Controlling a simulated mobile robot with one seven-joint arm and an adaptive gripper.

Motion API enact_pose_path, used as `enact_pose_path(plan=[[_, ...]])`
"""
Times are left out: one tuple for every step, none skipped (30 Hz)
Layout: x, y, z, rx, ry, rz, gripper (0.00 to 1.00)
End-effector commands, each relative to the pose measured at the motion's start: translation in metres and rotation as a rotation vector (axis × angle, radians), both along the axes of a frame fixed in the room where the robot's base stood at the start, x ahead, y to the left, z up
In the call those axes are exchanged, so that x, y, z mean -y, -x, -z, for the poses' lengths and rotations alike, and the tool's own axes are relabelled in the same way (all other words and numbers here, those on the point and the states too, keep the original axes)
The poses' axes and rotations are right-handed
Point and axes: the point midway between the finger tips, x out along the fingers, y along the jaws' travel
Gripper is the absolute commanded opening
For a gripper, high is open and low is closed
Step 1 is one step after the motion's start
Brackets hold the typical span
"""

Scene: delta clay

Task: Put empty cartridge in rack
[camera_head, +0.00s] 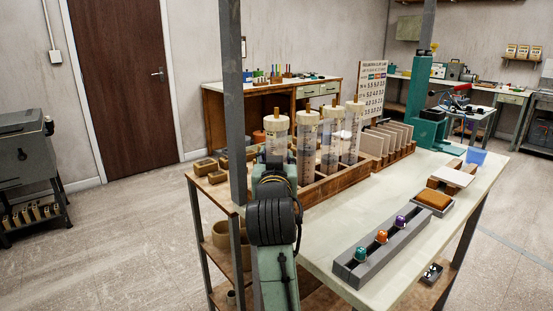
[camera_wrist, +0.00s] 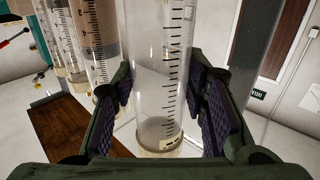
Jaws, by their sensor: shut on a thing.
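My gripper (camera_wrist: 165,105) is shut around a clear cartridge (camera_wrist: 160,70) with black graduation marks. It looks empty apart from a pale disc near one end. In the head view this appears to be the leftmost cartridge (camera_head: 277,130), with a pale cap and wooden knob. My gripper (camera_head: 273,160) is at its lower part, mostly hidden behind my arm. Several more capped cartridges (camera_head: 307,143) stand upright in a row to its right in the wooden rack (camera_head: 345,185). Some in the wrist view (camera_wrist: 103,45) hold greyish contents. The held cartridge's lower end is hidden in the head view, so I cannot tell whether it touches the rack.
A grey metal post (camera_head: 234,100) rises close left of my gripper. Upright boards stand in a wooden holder (camera_head: 395,148) behind the cartridges. A long grey tray (camera_head: 350,270) with coloured items lies at the table's front right. Bare tabletop (camera_head: 350,220) lies between rack and tray.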

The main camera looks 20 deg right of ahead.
Motion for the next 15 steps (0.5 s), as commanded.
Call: enact_pose_path(plan=[[0.0, 0.0001, -0.0003, 0.001, 0.0, 0.0, 0.09], [0.0, 0.0001, -0.0003, 0.001, 0.0, 0.0, 0.09], [0.0, 0.0, -0.0001, 0.001, 0.0, 0.0, 0.09], [0.0, 0.0, 0.0, 0.001, 0.0, 0.0, 0.09], [0.0, 0.0, 0.0002, 0.001, 0.0, 0.0, 0.09], [0.0, 0.0, 0.0006, 0.001, 0.0, 0.0, 0.09], [0.0, 0.0, 0.0008, 0.001, 0.0, 0.0, 0.09], [0.0, 0.0, 0.0011, 0.001, 0.0, 0.0, 0.09], [0.0, 0.0, 0.0015, 0.001, 0.0, 0.0, 0.09], [0.0, 0.0, 0.0018, 0.001, 0.0, 0.0, 0.09], [0.0, 0.0, 0.0021, 0.001, 0.0, 0.0, 0.09], [0.0001, 0.0001, 0.0025, 0.001, 0.0, 0.0, 0.09], [0.0001, 0.0001, 0.0028, 0.001, 0.0, 0.0, 0.09], [0.0001, 0.0001, 0.0031, 0.001, 0.0, 0.0, 0.09], [0.0001, 0.0001, 0.0035, 0.001, 0.0, 0.0, 0.09]])
